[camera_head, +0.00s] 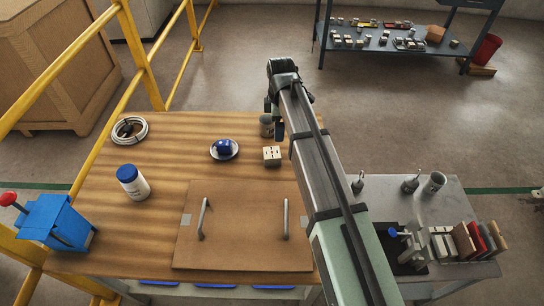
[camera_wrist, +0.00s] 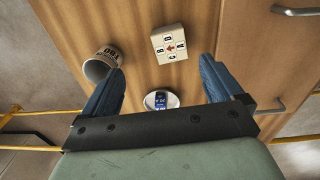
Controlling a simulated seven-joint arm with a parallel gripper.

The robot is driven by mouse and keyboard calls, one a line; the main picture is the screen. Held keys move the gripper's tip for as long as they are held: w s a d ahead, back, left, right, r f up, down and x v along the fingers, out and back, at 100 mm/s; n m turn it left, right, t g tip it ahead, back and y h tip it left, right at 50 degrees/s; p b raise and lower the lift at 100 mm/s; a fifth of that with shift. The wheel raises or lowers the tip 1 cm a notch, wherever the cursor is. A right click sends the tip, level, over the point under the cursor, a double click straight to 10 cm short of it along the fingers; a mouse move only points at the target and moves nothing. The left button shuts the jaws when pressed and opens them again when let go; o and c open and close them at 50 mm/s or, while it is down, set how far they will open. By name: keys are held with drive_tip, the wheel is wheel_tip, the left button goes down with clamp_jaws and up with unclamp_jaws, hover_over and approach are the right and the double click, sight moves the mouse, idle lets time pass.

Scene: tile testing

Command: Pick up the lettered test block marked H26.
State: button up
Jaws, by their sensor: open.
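A pale cube-like block (camera_wrist: 169,43) with dark letters and a small red arrow lies on the wooden table; it also shows in the head view (camera_head: 272,156). I cannot read H26 on it. A blue object (camera_head: 224,146) with pale marks sits on a small white dish (camera_head: 236,155); the wrist view shows the blue object too (camera_wrist: 161,101), its marking unreadable. My gripper (camera_head: 273,117) is open and empty, above the table's far right part. In the wrist view its fingers (camera_wrist: 163,67) are spread wide, with the pale block beyond the gap between them.
A wooden board (camera_head: 244,225) with two handles lies at the front. A white jar with a blue lid (camera_head: 133,182), a coiled cable (camera_head: 130,130) and a blue box (camera_head: 55,222) are on the left.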

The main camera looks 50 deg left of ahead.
sight(272, 152)
drive_tip(key=shift+n, duration=0.5)
drive_tip(key=f, duration=0.4)
drive_tip(key=s+f, duration=0.1)
drive_tip(key=f, duration=0.4)
drive_tip(key=s+f, duration=0.1)
drive_tip(key=f, duration=0.4)
drive_tip(key=shift+s+a+f, duration=0.15)
drive_tip(key=shift+s+a, duration=0.05)
drive_tip(key=shift+a, duration=0.1)
drive_tip(key=shift+c, duration=0.2)
drive_tip(key=c, duration=1.3)
